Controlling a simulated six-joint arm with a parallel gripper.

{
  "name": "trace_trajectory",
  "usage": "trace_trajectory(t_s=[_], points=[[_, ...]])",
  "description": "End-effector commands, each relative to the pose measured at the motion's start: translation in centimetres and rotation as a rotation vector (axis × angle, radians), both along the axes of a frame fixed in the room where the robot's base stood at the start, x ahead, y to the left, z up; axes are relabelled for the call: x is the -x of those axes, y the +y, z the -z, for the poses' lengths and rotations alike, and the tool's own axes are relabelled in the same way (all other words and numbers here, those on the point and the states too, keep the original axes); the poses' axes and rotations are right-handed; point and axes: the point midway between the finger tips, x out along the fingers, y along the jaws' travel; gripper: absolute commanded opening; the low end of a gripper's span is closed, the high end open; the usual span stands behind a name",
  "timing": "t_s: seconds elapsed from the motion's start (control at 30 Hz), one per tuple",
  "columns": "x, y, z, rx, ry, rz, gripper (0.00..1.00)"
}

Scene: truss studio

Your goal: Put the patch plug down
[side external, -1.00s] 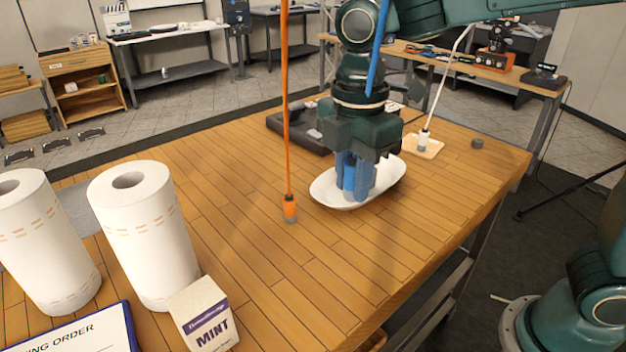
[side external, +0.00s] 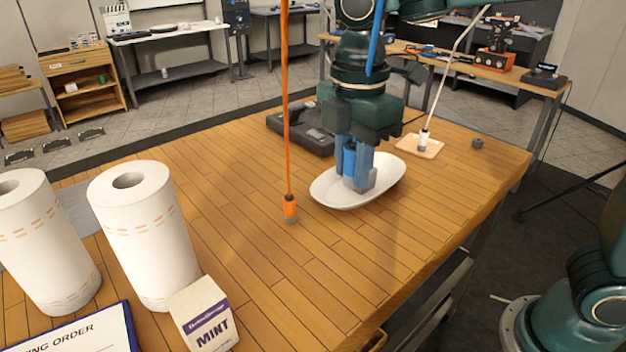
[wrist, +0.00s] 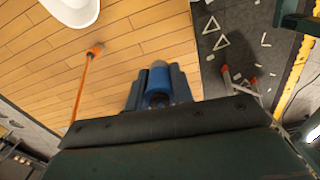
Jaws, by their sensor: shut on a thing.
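A blue plug (side external: 348,160) on a blue cable (side external: 376,40) is between the blue fingers of my gripper (side external: 356,168), which is shut on it. The wrist view shows the blue plug (wrist: 158,84) between the fingers (wrist: 158,95); its lower end is largely hidden. In the side view my gripper overlaps the white oval dish (side external: 333,190); in the wrist view the dish (wrist: 72,10) is well off to the upper left. An orange plug (side external: 290,207) on an orange cable stands on the table left of the dish.
A white-cabled plug (side external: 423,140) stands on a pale square pad (side external: 405,147). A dark tray (side external: 290,125) lies behind the dish. Two paper rolls (side external: 145,240), a MINT box (side external: 204,315) and a clipboard (side external: 85,335) are at the front left.

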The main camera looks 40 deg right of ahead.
Motion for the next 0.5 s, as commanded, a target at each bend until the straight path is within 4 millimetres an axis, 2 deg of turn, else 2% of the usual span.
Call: trace_trajectory(t_s=[0.17,0.27,0.5], points=[[-1.8,-0.9,0.0,0.000,0.001,0.040,0.01],[-3.6,-1.9,0.1,0.000,0.000,0.080,0.01],[-9.4,-6.2,0.6,0.001,0.002,0.214,0.01]])
